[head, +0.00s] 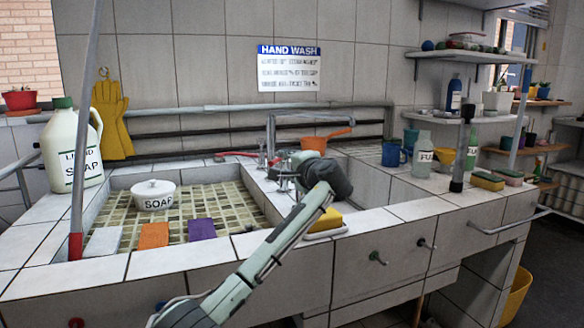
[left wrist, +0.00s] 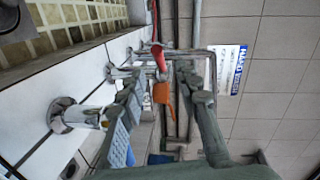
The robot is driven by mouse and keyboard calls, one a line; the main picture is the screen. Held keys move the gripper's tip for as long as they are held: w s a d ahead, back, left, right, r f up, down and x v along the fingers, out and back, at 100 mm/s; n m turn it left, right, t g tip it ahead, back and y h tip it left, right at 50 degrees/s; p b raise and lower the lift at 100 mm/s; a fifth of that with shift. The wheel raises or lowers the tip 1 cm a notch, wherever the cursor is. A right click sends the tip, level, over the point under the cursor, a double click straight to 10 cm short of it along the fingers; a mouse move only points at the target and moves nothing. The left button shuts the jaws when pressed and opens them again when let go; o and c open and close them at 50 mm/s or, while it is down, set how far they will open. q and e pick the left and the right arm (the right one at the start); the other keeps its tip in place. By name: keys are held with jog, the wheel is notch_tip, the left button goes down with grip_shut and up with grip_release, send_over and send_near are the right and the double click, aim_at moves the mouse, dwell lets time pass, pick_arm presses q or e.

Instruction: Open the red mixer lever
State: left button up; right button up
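The red mixer lever (head: 236,154) sticks out to the left from the chrome tap fittings (head: 270,150) at the back of the sink. In the left wrist view the red lever (left wrist: 158,56) shows beyond the fingertips, roughly between them. My left gripper (head: 291,160) is beside the taps, its fingers partly hidden by its own dark wrist. In the left wrist view its two fingers (left wrist: 160,80) are spread apart with nothing held between them. It looks apart from the lever, but the exact gap is unclear. My right gripper is not seen.
An orange pan (head: 314,143) stands behind my left wrist. A white soap bowl (head: 153,195) sits in the tiled basin (head: 215,200). Chrome fittings (left wrist: 75,115) stand near the left finger.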

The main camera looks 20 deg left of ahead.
pick_arm(q)
jog(key=shift+v, duration=2.4)
